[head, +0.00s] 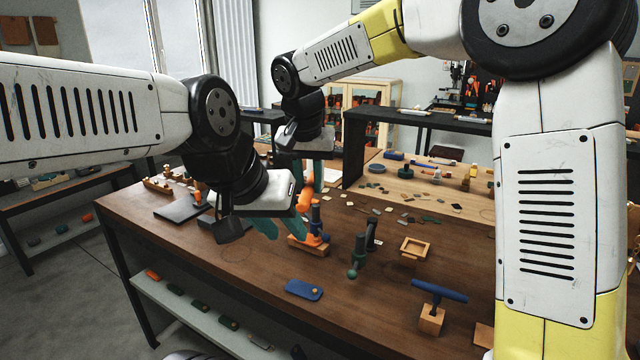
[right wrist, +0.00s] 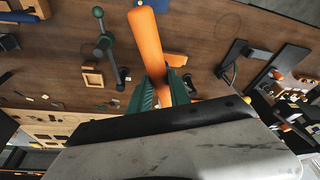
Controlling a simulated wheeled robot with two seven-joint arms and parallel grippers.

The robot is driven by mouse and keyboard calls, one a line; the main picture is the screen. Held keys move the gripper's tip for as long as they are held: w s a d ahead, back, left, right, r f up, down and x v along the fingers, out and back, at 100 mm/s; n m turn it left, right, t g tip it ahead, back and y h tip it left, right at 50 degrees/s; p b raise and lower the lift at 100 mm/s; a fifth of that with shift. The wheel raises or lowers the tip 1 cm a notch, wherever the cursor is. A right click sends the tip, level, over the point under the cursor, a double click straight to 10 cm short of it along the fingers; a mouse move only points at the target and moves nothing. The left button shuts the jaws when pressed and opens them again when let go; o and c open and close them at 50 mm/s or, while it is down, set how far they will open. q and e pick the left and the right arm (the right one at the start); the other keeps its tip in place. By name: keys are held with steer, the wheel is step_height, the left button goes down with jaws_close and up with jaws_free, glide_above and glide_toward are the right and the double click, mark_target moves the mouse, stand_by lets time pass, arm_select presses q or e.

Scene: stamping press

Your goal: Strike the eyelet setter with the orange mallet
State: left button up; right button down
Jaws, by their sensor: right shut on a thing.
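My right gripper (head: 320,172) is shut on the orange mallet (head: 305,197), above the table's far middle. In the right wrist view, the mallet's orange length (right wrist: 148,45) sticks out between the green fingers (right wrist: 163,92). A small upright tool with a dark blue post and orange parts on a wooden base (head: 308,246) stands just below the mallet in the head view. It may be the eyelet setter; I cannot tell for sure. My left gripper (head: 278,226) is low beside it, to its left. Its green fingers partly show, and I cannot tell if they touch the tool.
A green stand tool (head: 358,258), an open wooden frame (head: 416,248), a blue T-handle on a block (head: 438,291) and a blue plate (head: 304,290) are to the right and front. Dark plates (head: 183,211) lie left. The table's (head: 150,215) front left is clear.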

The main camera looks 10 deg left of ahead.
steer(key=shift+w+f, duration=0.1)
steer(key=shift+f, duration=0.05)
step_height(320, 180, down, 5)
steer(key=shift+r, duration=2.65)
steer(key=shift+f, duration=0.15)
step_height(320, 180, down, 6)
step_height(320, 180, up, 9)
steer(key=shift+r, duration=0.15)
